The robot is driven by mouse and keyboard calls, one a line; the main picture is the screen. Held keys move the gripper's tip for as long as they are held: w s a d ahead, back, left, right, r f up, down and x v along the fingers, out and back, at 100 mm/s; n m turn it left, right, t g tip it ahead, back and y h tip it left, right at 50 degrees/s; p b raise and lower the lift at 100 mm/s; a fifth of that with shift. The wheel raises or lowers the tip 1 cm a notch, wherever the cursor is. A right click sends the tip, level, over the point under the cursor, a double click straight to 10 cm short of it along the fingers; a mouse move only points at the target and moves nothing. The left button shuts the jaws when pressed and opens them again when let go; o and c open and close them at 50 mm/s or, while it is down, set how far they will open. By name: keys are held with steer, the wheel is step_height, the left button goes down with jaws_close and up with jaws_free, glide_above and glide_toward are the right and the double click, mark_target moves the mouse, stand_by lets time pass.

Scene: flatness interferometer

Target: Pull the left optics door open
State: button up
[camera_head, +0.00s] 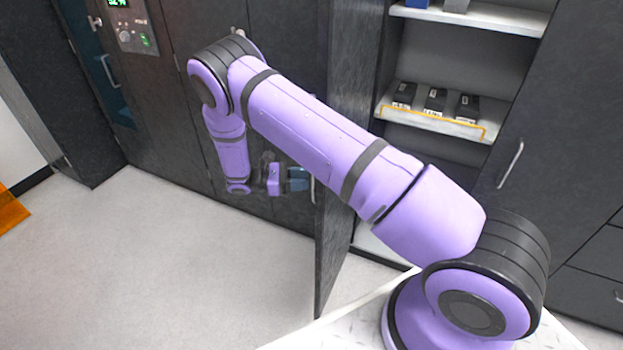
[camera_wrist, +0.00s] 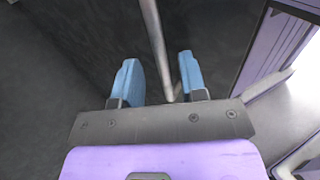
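The left optics door (camera_head: 338,215) is a dark panel standing swung out from the cabinet in the head view, with shelves showing to its right. Its bar handle (camera_head: 313,190) is partly hidden by my gripper (camera_head: 299,179), which is at the door's left face. In the wrist view, the silver handle (camera_wrist: 155,38) runs down between the two blue fingers of my gripper (camera_wrist: 160,77). The fingers are apart, with visible gaps to the handle on both sides. My arm hides the upper middle of the door in the head view.
The open shelves hold several dark boxes (camera_head: 435,101) behind an orange-edged strip. A closed dark door with a handle (camera_head: 511,163) is at the right. A cabinet with a control panel (camera_head: 128,28) is at the upper left. The floor (camera_head: 190,260) before the cabinets is clear.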

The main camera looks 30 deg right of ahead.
steer(key=v, duration=0.7)
stand_by(0.3)
